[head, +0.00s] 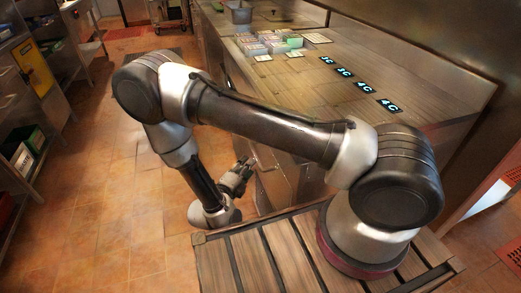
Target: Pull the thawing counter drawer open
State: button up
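The counter (430,110) has a worn wooden-looking top and a grey front with drawers. A drawer front (275,187) shows low on the counter's near end, partly hidden behind my arm. I cannot tell for certain whether it is closed or slightly out. My gripper (240,174) is low in front of the counter, just left of this drawer front. Its dark fingers point up and to the right, toward the counter. Whether they touch a handle is too small to tell, and so is their opening.
Small packs (268,43) and several lit temperature displays (362,87) sit on the counter top. A grey container (241,13) stands at its far end. The tiled floor (100,150) left of my arm is clear. Shelving (22,155) lines the left edge.

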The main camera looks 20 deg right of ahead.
aim_at(256, 155)
jog(key=x, duration=0.7)
jog(key=shift+w+d, duration=0.2)
jog(key=shift+d, duration=0.1)
grip_shut()
